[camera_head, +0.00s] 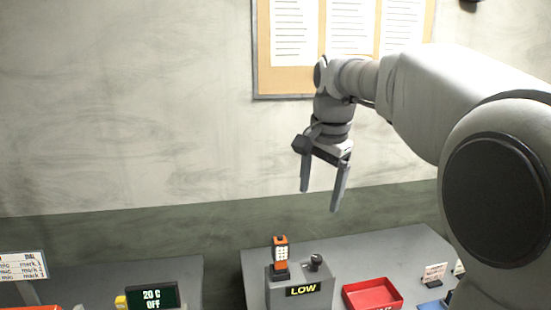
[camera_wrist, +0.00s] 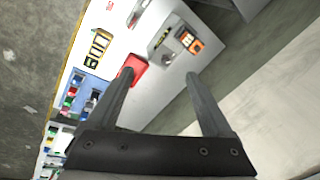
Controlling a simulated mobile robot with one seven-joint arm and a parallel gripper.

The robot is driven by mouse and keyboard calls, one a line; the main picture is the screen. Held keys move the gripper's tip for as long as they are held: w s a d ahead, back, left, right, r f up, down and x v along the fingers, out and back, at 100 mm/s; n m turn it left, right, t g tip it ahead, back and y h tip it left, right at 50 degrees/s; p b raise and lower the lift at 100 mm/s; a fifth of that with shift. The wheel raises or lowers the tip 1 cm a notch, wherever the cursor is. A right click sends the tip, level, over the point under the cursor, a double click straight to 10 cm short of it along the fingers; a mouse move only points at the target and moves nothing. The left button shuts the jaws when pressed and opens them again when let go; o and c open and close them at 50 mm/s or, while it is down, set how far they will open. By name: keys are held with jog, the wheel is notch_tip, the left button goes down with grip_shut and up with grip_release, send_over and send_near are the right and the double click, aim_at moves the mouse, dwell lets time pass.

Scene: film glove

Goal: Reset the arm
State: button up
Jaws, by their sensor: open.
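My gripper (camera_head: 320,200) hangs from my arm with its fingers pointing down, in the air above and behind the grey bench top (camera_head: 390,255) in the head view. The two fingers are apart with nothing between them. In the wrist view, my gripper (camera_wrist: 160,75) shows both fingers spread, with the bench beyond them. My arm reaches in from the right, bent at the elbow. My gripper touches nothing that I can see.
An orange handheld device (camera_head: 281,255) stands on a grey box with a knob and a "LOW" display (camera_head: 303,290). A red tray (camera_head: 373,294) lies to its right. A "20 C OFF" display (camera_head: 152,297) is at left. A notice board (camera_head: 262,60) hangs on the wall behind my arm.

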jog(key=s+d+f+n+t+b, duration=0.1)
jog(key=s+f+n, duration=0.3)
jog(key=s, duration=0.8)
jog(key=s+d+f+n+t+b, duration=0.1)
jog(key=s+d+f+n+t, duration=0.1)
jog(key=s+d+f+n, duration=0.2)
jog(key=s+f+n, duration=0.1)
jog(key=s+f, duration=0.2)
jog(key=s, duration=0.5)
jog(key=shift+s+f, duration=0.35)
jog(key=shift+d, duration=0.1)
